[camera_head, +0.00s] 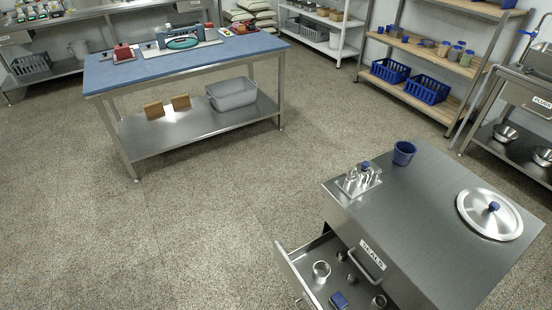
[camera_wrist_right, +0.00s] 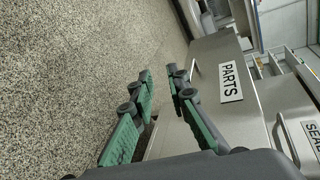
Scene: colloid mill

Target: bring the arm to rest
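My right gripper (camera_wrist_right: 160,76) shows in the right wrist view, its two dark fingers with green pads spread apart with nothing between them. It is beside the steel cabinet front with the PARTS label (camera_wrist_right: 231,81). A second label, partly cut off, reads SEA (camera_wrist_right: 313,138). My left gripper is in neither view. No gripper or arm shows in the head view. The steel cabinet (camera_head: 425,200) stands at the lower right there, with an open drawer (camera_head: 288,270) holding metal rings and a blue item (camera_head: 339,300).
On the cabinet are a blue cup (camera_head: 403,153), a small rack (camera_head: 358,181) and a round lid (camera_head: 489,213). A blue-topped table (camera_head: 150,75) stands at the back left. Shelves with blue crates (camera_head: 427,89) stand at the back right. The speckled floor between is clear.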

